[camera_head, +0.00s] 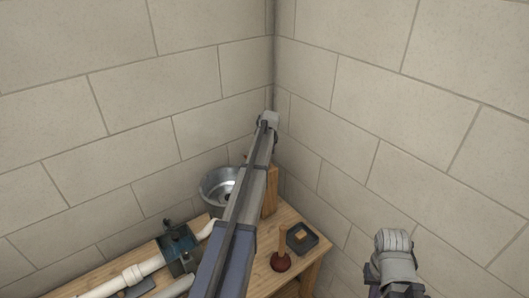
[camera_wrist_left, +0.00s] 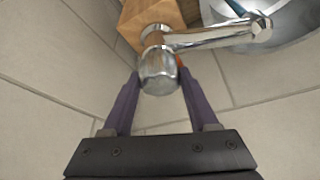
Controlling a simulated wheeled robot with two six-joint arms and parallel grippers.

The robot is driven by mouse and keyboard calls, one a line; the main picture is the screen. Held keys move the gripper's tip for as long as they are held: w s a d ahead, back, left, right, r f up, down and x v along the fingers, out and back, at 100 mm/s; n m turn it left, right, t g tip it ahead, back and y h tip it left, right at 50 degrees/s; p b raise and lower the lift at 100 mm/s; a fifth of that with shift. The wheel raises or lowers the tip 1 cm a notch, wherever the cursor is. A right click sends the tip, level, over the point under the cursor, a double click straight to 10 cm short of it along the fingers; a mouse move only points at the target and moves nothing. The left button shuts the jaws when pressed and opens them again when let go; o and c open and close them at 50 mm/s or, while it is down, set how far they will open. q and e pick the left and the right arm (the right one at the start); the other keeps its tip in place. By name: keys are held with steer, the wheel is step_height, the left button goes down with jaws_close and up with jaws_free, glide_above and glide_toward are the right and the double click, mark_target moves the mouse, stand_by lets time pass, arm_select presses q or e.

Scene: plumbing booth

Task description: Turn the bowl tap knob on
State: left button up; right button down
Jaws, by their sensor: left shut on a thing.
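The chrome tap knob (camera_wrist_left: 158,76) sits between the two purple fingers of my left gripper (camera_wrist_left: 160,88) in the left wrist view, and the gripper is shut on it. The knob joins a chrome tap spout (camera_wrist_left: 215,36) that reaches right over the metal bowl (camera_wrist_left: 288,48). The tap is mounted at a wooden post (camera_wrist_left: 150,14). In the head view the bowl (camera_head: 216,184) stands at the back of the bench, and my left arm hides most of the tap and my left gripper. Only a grey and purple part of my right arm shows at the lower right; its fingers do not show.
A wooden bench (camera_head: 215,268) runs along the corner walls. The wall corner is close to my left arm.

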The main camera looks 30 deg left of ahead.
arm_select(q)
steer(key=shift+n, duration=0.3)
steer(key=o, duration=1.4)
steer(key=shift+r, duration=0.1)
steer(key=p+v, duration=0.7)
steer(key=shift+d+r, duration=0.15)
steer(key=shift+r, duration=0.15)
